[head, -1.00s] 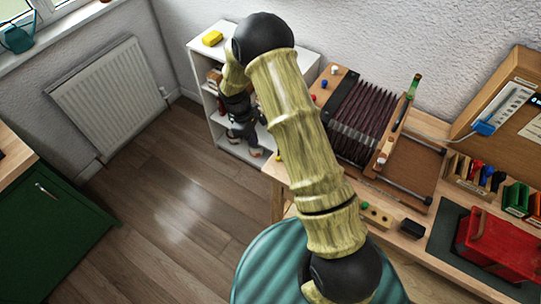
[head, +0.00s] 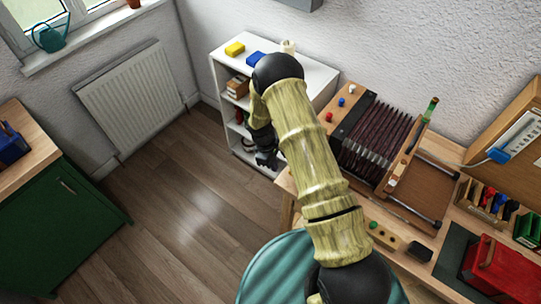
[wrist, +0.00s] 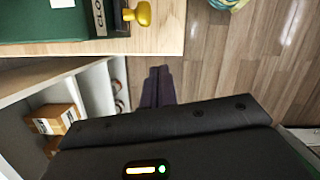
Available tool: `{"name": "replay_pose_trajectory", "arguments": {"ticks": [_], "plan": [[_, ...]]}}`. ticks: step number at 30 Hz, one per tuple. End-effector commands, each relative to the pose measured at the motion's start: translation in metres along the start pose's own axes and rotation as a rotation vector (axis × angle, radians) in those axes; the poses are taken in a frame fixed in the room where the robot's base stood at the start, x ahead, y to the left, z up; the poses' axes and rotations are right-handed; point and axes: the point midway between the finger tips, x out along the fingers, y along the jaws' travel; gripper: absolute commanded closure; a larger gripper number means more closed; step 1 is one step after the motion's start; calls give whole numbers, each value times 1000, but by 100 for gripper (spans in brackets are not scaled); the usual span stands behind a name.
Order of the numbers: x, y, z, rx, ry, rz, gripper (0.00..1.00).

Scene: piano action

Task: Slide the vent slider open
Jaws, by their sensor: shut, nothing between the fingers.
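I cannot make out the vent slider for certain in either view. In the wrist view, a yellow knob (wrist: 140,13) stands beside a dark plate (wrist: 105,14) with partly cut-off letters reading "CLO", at the edge of a green panel. I cannot tell whether this is the slider. My gripper (wrist: 158,85) is shut and empty, its dark fingers together over the wood floor, apart from the knob. In the head view my gripper (head: 266,158) hangs in front of the white shelf unit (head: 322,82), pointing down.
A wooden workbench (head: 412,262) carries a dark pleated bellows (head: 374,138) and a red box (head: 502,272). A grey box (head: 301,3) is cut off at the top. A radiator (head: 133,97) and green cabinet (head: 65,222) stand left. The floor (head: 175,165) between is clear.

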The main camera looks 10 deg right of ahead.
Motion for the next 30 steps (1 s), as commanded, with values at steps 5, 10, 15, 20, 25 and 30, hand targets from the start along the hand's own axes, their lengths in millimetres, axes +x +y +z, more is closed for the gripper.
{"name": "replay_pose_trajectory", "arguments": {"ticks": [5, 10, 15, 20, 25, 30], "plan": [[10, 0, 10, 2, -1, 0, 100], [6, -1, 28, -4, 0, 1, 100], [6, -2, 36, -5, 0, 1, 100], [8, -2, 37, -5, 1, 2, 100], [8, -1, 38, -4, 0, 1, 100], [14, 0, 51, -3, -2, 0, 100]]}}
